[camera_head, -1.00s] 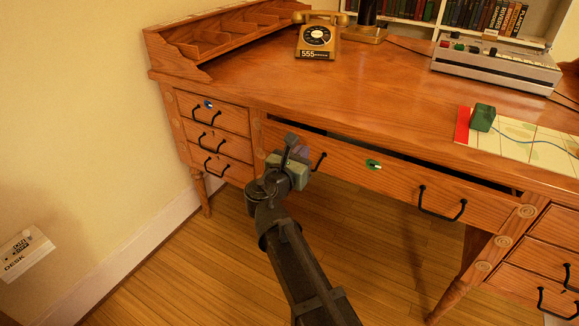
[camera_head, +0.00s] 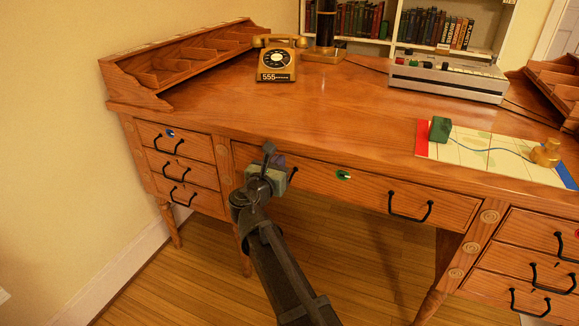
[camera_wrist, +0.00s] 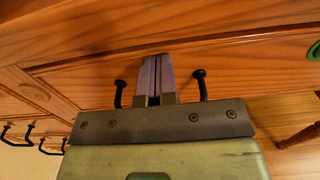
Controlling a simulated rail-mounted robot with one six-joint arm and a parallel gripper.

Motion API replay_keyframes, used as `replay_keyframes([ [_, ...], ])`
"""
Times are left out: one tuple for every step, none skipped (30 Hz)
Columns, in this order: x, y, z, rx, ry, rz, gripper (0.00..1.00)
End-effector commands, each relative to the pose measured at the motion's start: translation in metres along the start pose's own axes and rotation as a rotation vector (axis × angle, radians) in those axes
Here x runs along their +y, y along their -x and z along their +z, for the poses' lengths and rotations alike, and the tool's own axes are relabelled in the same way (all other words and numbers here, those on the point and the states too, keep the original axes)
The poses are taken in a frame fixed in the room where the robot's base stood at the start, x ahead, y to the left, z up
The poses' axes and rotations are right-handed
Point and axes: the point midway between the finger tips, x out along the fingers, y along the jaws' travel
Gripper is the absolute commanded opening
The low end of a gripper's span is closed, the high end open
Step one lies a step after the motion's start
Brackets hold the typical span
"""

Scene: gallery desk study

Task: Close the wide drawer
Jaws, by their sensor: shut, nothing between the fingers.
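The wide drawer (camera_head: 372,189) is in the middle of the wooden desk, under its top. In the head view its front looks flush with the desk frame, with no dark gap along its upper edge. It has a black handle (camera_head: 410,206) on the right, a green lock (camera_head: 343,175), and a left handle partly hidden by my gripper. My gripper (camera_head: 270,158) is at the left part of the drawer front. In the wrist view the shut fingers (camera_wrist: 157,78) point at the front between the two posts of the left handle (camera_wrist: 200,85); contact is hard to tell.
Small drawers stand at the left (camera_head: 180,165) and right (camera_head: 530,262) of the desk. On the desktop are a gold telephone (camera_head: 277,60), a grey console (camera_head: 448,78) and a map (camera_head: 490,155) with a green block (camera_head: 440,129). The floor below is clear.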

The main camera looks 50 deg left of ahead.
Motion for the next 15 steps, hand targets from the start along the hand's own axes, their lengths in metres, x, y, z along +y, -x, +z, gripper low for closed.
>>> replay_keyframes([
  [0.000, -0.007, 0.002, -0.004, 0.003, -0.003, 0.00],
  [0.000, -0.007, 0.002, -0.005, 0.003, -0.004, 0.00],
  [-0.001, -0.008, 0.002, -0.005, 0.003, -0.004, 0.00],
  [0.000, -0.008, 0.002, -0.005, 0.003, -0.004, 0.00],
  [0.000, -0.008, 0.002, -0.005, 0.003, -0.005, 0.00],
  [0.000, -0.009, 0.002, -0.006, 0.004, -0.005, 0.00],
  [0.000, -0.009, 0.002, -0.006, 0.004, -0.005, 0.00],
  [0.000, -0.009, 0.003, -0.006, 0.004, -0.005, 0.00],
  [-0.001, -0.007, 0.003, -0.007, 0.004, -0.005, 0.00],
  [-0.001, -0.005, 0.003, -0.007, 0.004, -0.005, 0.00],
  [-0.002, -0.002, 0.003, -0.007, 0.004, -0.006, 0.00],
  [-0.004, 0.004, 0.003, -0.007, 0.004, -0.007, 0.00],
  [-0.005, 0.009, 0.003, -0.006, 0.004, -0.009, 0.00],
  [-0.007, 0.016, 0.003, -0.006, 0.003, -0.011, 0.00],
  [-0.009, 0.026, 0.003, -0.006, 0.003, -0.012, 0.00],
])
